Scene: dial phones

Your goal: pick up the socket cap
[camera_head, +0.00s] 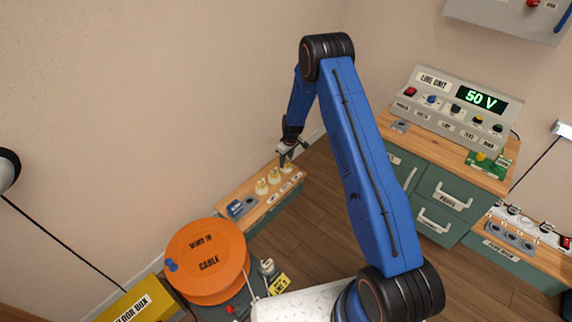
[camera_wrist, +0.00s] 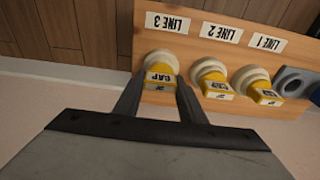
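Three cream-and-yellow socket caps sit in a row on a wooden shelf (camera_head: 240,192) by the wall. The socket cap at LINE 3 (camera_wrist: 160,64) shows a yellow tab marked CAP. The LINE 2 cap (camera_wrist: 210,72) and LINE 1 cap (camera_wrist: 254,80) stand to its right in the wrist view. My gripper (camera_wrist: 160,84) has its fingers apart, one on each side of the LINE 3 cap's yellow tab, with slight gaps seeming to show. In the head view my gripper (camera_head: 287,157) is above the shelf's far end.
A blue-grey socket (camera_wrist: 292,82) lies beyond the LINE 1 cap. In the head view an orange cable drum (camera_head: 207,262) stands near the shelf's front end. The LINE UNIT panel (camera_head: 455,103) stands on a green cabinet at right. Wooden floor lies between.

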